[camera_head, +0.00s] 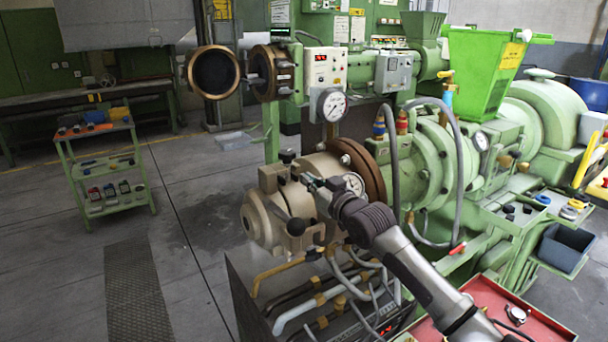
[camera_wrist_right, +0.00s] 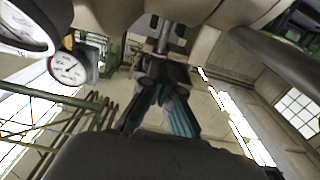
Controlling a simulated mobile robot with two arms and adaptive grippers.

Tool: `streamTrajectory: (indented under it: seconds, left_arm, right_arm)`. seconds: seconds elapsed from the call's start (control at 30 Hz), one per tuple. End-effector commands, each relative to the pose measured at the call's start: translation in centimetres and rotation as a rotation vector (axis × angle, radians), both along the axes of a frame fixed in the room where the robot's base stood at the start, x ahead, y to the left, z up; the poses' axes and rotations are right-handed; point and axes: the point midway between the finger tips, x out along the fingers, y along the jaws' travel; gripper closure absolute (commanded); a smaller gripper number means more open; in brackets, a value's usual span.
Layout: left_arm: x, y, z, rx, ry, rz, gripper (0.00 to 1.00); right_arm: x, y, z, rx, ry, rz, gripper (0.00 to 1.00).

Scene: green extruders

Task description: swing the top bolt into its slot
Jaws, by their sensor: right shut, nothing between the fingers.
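The beige extruder head (camera_head: 268,225) sits in front of a brown flange (camera_head: 368,170). A dark knob (camera_head: 287,156), which looks like the top bolt's end, stands at the top of the head. Whether it lies in its slot I cannot tell. My right gripper (camera_head: 309,181) is shut and empty, close against the upper front of the head and just below the knob. In the right wrist view my gripper (camera_wrist_right: 163,66) has its fingertips together, near a metal rod (camera_wrist_right: 163,36) between pale housing parts; contact is unclear. My left gripper is not in view.
A dark ball-ended handle (camera_head: 296,227) sticks out below my gripper. A pressure gauge (camera_head: 332,104) stands above, with grey hoses (camera_head: 458,160) to the right. Pipes (camera_head: 300,310) run beneath the head. A green cart (camera_head: 106,165) stands left; floor between is clear.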

Motion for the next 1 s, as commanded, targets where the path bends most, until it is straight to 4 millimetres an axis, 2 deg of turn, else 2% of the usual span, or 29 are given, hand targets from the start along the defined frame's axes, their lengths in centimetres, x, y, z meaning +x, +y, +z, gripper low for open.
streamTrajectory:
  seconds: [0.63, 0.8, 1.0]
  left_arm:
    - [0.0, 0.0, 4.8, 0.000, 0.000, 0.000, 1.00]
    - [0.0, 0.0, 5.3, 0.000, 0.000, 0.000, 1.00]
    - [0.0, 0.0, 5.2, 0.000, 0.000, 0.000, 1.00]
  right_arm:
    - [-4.8, -3.5, 0.2, 0.000, 0.002, 0.000, 1.00]
    - [-5.6, -4.0, 0.1, -0.001, 0.000, 0.000, 1.00]
    - [-5.7, -4.1, -0.1, -0.001, 0.001, 0.000, 1.00]
